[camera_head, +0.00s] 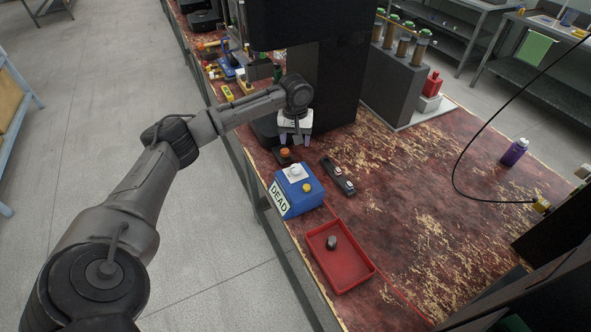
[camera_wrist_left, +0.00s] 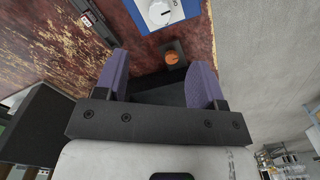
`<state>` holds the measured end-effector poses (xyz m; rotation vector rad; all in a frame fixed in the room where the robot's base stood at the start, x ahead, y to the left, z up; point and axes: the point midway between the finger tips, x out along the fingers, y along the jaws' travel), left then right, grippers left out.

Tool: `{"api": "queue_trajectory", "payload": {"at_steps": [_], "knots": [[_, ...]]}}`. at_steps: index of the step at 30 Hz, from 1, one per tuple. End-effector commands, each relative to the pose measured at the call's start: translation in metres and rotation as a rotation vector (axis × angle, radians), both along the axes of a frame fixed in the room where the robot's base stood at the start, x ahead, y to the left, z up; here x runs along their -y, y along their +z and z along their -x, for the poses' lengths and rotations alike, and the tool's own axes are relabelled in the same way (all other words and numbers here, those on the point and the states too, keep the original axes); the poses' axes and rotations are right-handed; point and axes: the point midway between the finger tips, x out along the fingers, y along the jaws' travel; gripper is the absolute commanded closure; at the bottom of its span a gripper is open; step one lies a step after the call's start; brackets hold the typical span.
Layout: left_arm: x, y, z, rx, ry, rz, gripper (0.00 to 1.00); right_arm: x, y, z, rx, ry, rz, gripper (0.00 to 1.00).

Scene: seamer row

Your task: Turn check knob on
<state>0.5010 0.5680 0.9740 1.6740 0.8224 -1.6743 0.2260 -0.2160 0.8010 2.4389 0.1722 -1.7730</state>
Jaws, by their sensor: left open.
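A blue box (camera_head: 300,196) with a "DEAD" label stands near the left edge of the red, worn bench. A white knob (camera_head: 295,172) is on its top, with a yellow button beside it. The knob (camera_wrist_left: 158,12) also shows at the top edge of the left wrist view, partly cut off, with a dark pointer mark. My left gripper (camera_head: 295,139) is open and empty, beyond the box and apart from the knob. In the left wrist view an orange button (camera_wrist_left: 171,57) on a dark block shows between its purple fingers. My right gripper is not in view.
A dark bar-shaped device (camera_head: 338,176) lies right of the box. A red tray (camera_head: 358,278) with a dark object is nearer. A tall black machine (camera_head: 335,85) stands behind the gripper. A purple bottle (camera_head: 514,152) stands at right; the bench middle is clear.

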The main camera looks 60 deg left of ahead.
Motion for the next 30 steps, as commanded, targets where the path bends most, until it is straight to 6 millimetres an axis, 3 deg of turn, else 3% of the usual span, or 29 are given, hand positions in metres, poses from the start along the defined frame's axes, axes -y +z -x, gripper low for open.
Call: {"api": "queue_trajectory", "payload": {"at_steps": [15,21,30], "knots": [[0.000,-0.095,0.000,-0.002,-0.002,-0.001,0.37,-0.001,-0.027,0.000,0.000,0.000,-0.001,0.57],[0.000,-0.115,0.000,-0.002,-0.002,-0.001,0.37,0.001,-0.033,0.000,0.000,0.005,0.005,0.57],[0.000,-0.125,0.000,0.000,-0.003,-0.001,0.37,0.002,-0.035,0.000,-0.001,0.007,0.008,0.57]]}}
